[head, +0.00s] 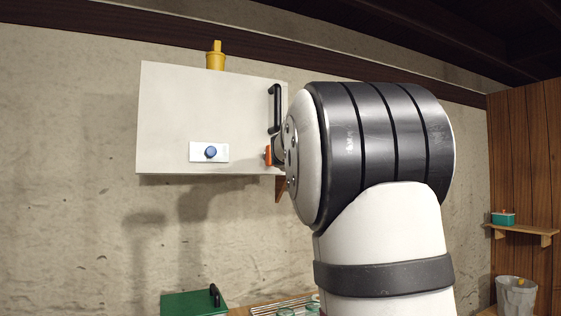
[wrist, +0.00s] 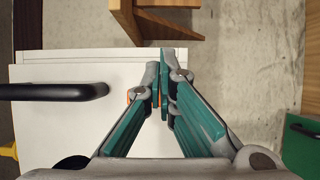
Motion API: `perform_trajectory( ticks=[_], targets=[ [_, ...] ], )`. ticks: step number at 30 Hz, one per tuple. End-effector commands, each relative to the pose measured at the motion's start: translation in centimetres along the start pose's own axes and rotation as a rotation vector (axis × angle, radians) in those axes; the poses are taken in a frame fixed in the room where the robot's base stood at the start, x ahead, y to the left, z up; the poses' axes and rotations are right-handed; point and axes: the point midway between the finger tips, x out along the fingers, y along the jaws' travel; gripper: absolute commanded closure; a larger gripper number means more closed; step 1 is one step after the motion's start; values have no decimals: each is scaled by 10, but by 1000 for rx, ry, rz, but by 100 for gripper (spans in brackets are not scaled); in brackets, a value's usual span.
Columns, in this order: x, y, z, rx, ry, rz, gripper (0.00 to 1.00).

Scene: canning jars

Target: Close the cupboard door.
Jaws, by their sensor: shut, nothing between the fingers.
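The pale cupboard hangs on the wall, and its door (head: 180,110) faces me in the head view. A black upright handle (head: 276,108) is near the door's right edge; it also shows in the wrist view (wrist: 52,91). The door looks flush or nearly so; I cannot tell if a small gap remains. In the wrist view, my gripper (wrist: 160,72) is shut and empty, fingertips over the door's edge (wrist: 85,62), beside the handle. Contact is unclear. A small orange piece (head: 268,155) shows at the door's lower right. My arm hides most of the gripper in the head view.
A white plate with a blue knob (head: 211,152) is on the door. A yellow object (head: 216,58) stands on top. A wooden bracket (wrist: 160,20) sits close by the cupboard. A green box (head: 190,304) is below. A shelf (head: 522,230) and bucket (head: 516,295) are far right.

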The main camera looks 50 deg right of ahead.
Motion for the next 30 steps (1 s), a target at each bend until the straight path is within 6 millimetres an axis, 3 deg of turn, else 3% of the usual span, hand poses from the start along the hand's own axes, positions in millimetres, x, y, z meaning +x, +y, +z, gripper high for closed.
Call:
perform_trajectory(
  ticks=[15, 26, 30],
  targets=[
    [-21, 1, 71, 1, -1, 2, 100],
    [-23, 1, 77, 3, 0, 1, 100],
    [-39, -3, 69, 89, -1, -20, 100]
  ],
)
